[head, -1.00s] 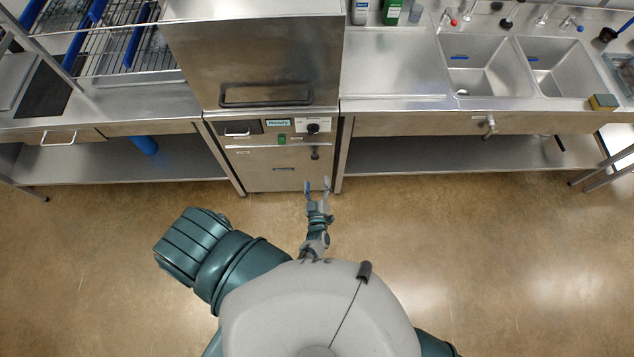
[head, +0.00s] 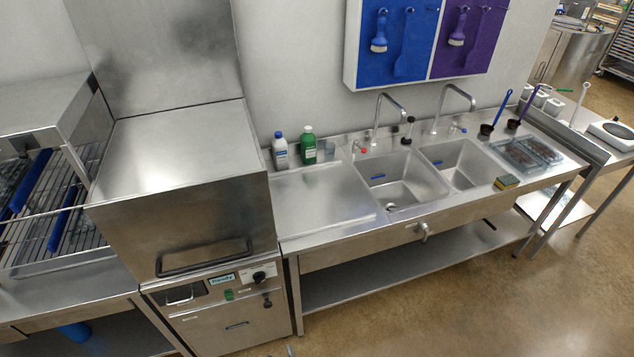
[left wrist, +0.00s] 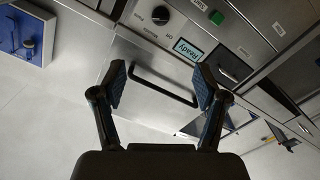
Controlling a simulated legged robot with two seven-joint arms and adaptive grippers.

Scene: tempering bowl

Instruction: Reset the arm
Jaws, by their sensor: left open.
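My left gripper (left wrist: 160,88) is open and empty in the left wrist view, its two dark fingers spread apart. Behind it, apart from the fingers as far as I can tell, is the front of the steel machine (left wrist: 140,48) with a black bar handle (left wrist: 165,88) and a "Ready" display (left wrist: 188,50). In the head view only a small tip, probably of this gripper, shows at the bottom edge. My right gripper is not in view.
In the head view the steel machine (head: 180,160) stands beside the sink counter (head: 325,195) with two basins. Bottles, brushes and a sponge (head: 507,181) are on the counter. A wire rack (head: 50,215) is at left. Floor (head: 480,305) at lower right is clear.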

